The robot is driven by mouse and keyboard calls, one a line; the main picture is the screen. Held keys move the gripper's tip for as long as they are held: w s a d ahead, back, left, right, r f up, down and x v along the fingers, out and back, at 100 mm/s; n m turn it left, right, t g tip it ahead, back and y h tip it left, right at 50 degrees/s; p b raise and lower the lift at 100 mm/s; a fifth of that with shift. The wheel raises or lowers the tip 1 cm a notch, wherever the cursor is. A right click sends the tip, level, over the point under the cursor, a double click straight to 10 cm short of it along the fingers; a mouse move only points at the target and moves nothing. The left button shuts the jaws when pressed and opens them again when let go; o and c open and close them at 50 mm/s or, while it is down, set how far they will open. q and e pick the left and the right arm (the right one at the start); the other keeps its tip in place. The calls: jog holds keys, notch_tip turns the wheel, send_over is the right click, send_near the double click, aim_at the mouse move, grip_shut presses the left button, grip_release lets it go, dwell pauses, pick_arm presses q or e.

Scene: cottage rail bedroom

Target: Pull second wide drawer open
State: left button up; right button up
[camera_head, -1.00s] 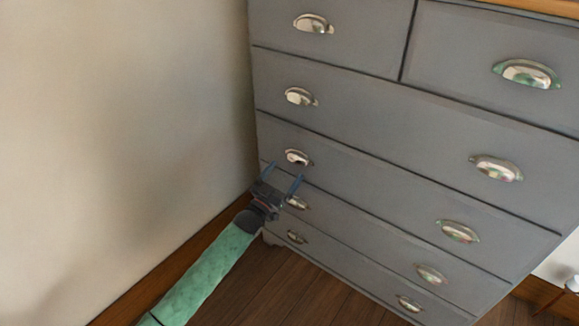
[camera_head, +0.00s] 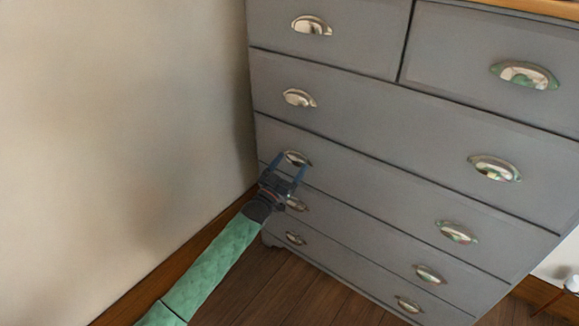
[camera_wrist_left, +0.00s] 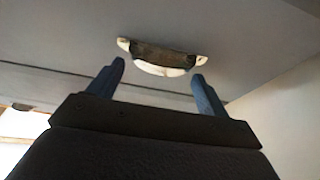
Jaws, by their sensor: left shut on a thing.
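The grey chest of drawers stands against the wall in the head view. Its second wide drawer (camera_head: 370,192) is flush with the front and looks closed. That drawer has two silver cup handles, the left one (camera_head: 297,157) and the right one (camera_head: 456,231). My left gripper (camera_head: 294,162) is at the left handle, its blue fingers shut on it, one on each side. In the left wrist view the handle (camera_wrist_left: 163,70) lies just beyond the two fingertips (camera_wrist_left: 158,72); finger contact is hard to see there. My right gripper is not in view.
The first wide drawer (camera_head: 390,120) above and the third wide drawer (camera_head: 365,235) below look closed. A cream wall (camera_head: 120,130) rises close to the left of the chest. Bare wooden floor (camera_head: 290,290) lies in front.

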pick_arm(q)
jog(key=s+a+p, duration=0.4)
jog(key=s+a, duration=0.3)
jog(key=s, duration=0.3)
jog(key=s+a+p, duration=0.4)
jog(key=s+a, duration=0.4)
jog(key=s, duration=0.3)
jog(key=shift+s+a+p, duration=0.3)
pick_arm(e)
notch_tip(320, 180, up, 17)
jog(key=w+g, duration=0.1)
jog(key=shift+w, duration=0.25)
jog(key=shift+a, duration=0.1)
pick_arm(q)
jog(key=o, duration=1.1)
jog(key=shift+o, duration=0.2)
jog(key=b+v, duration=0.1)
jog(key=v, duration=0.6)
jog(key=shift+s+a+f, duration=0.15)
jog(key=shift+s+a, duration=0.1)
jog(key=shift+s, duration=0.05)
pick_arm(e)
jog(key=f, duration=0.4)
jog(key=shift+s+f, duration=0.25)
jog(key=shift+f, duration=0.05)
